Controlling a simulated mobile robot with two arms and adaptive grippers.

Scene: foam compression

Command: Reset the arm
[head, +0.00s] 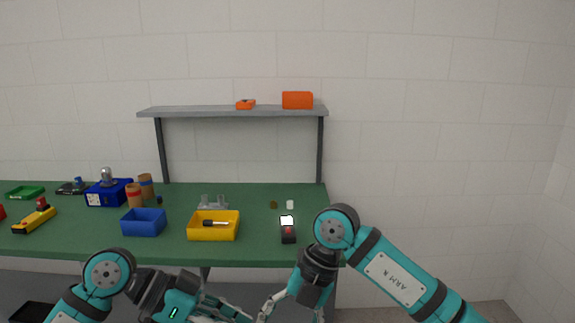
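My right arm (392,275) comes in from the lower right and bends down at a teal joint in front of the table's right end. My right gripper (292,314) hangs at the bottom edge with its fingers spread apart and nothing visible between them. My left arm (106,272) comes in from the lower left, with its forearm low in front of the table. My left gripper (225,312) points right at the bottom edge and is partly cut off. Whether it is open or shut does not show clearly. Both grippers are in front of the table's near edge.
The green table (265,250) holds a blue bin (143,229), a yellow bin (213,233) with a dark tool inside, and a dark handheld device (288,233). A blue machine (108,193) and brown cylinders (134,195) stand farther left. A grey shelf (205,112) carries orange items.

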